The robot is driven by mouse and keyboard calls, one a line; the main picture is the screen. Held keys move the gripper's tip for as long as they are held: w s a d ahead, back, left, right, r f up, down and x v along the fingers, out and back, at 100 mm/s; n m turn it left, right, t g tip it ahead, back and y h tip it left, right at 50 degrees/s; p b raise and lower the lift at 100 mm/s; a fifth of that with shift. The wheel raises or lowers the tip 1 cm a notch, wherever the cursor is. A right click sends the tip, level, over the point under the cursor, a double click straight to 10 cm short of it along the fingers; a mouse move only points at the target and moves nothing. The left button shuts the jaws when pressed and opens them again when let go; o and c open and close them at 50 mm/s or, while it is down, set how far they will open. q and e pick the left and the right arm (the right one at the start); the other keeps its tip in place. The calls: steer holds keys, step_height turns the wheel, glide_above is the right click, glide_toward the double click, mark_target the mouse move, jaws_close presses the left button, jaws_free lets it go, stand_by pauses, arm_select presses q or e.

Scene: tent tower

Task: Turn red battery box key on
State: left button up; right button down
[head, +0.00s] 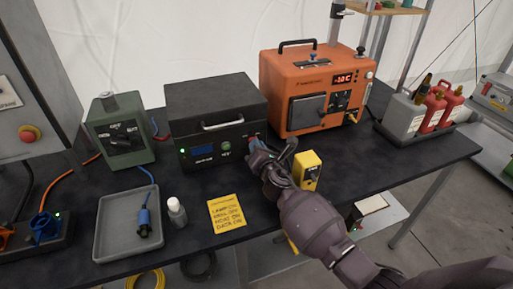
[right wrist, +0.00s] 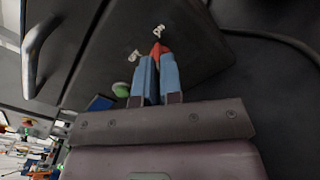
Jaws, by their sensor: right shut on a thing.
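The black battery box (head: 215,112) stands on the dark table, with a small screen, a green button and a lit green lamp on its front. My right gripper (head: 256,143) is at the right end of that front. In the right wrist view, the blue fingertips of my right gripper (right wrist: 158,76) are shut on the small red key (right wrist: 158,49). Only the key's red tip shows between them, beside white markings on the box (right wrist: 110,65). The exact angle of the key is hard to tell. My left gripper is not in view.
An orange unit (head: 300,88) stands behind and right of my right gripper, and a yellow box (head: 307,170) is close to its right. A green box (head: 120,130), a grey tray (head: 112,240), a small bottle (head: 177,212) and a yellow note (head: 227,212) are to the left.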

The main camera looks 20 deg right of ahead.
steer(key=shift+f+m, duration=0.1)
steer(key=shift+m, duration=0.5)
steer(key=c, duration=1.3)
jaws_free()
